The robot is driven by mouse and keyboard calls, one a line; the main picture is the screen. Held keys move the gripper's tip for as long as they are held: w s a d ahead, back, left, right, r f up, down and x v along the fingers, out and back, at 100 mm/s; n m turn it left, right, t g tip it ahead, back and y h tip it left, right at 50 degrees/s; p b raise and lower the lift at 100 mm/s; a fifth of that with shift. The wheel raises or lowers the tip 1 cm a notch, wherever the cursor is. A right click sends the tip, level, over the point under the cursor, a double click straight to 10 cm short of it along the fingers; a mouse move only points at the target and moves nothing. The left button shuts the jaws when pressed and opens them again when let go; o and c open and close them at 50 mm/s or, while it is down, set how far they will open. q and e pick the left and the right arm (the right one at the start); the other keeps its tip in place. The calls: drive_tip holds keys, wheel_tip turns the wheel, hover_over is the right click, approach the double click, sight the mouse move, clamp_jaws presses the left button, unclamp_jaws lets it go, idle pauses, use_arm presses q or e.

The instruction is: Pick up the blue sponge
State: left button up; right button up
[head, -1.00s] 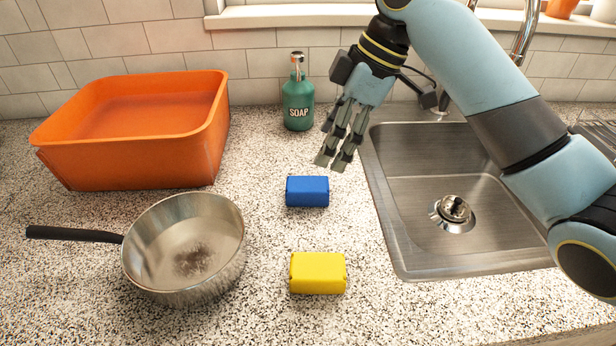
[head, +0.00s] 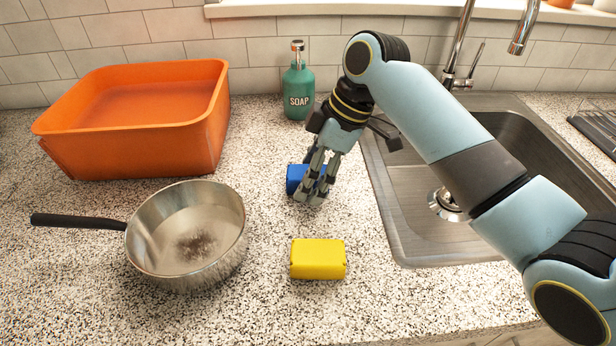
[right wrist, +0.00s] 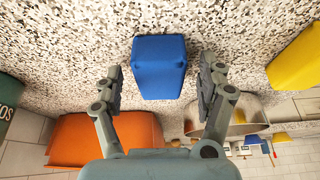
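The blue sponge (head: 295,179) lies on the speckled counter, partly hidden behind the fingers of my right gripper (head: 313,190). In the right wrist view the blue sponge (right wrist: 159,67) sits between the two spread fingers of the right gripper (right wrist: 161,85), with a gap on each side. The right gripper is open, and its fingertips are low around the sponge. My left gripper is not in view.
A yellow sponge (head: 318,259) lies in front. A metal pan (head: 185,235) with a dark stain and an orange tub (head: 130,150) stand at left. A green soap bottle (head: 298,92) stands behind. A sink (head: 405,205) is at right.

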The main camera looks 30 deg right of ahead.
drive_tip(key=c, duration=0.8)
drive_tip(key=shift+c, duration=0.2)
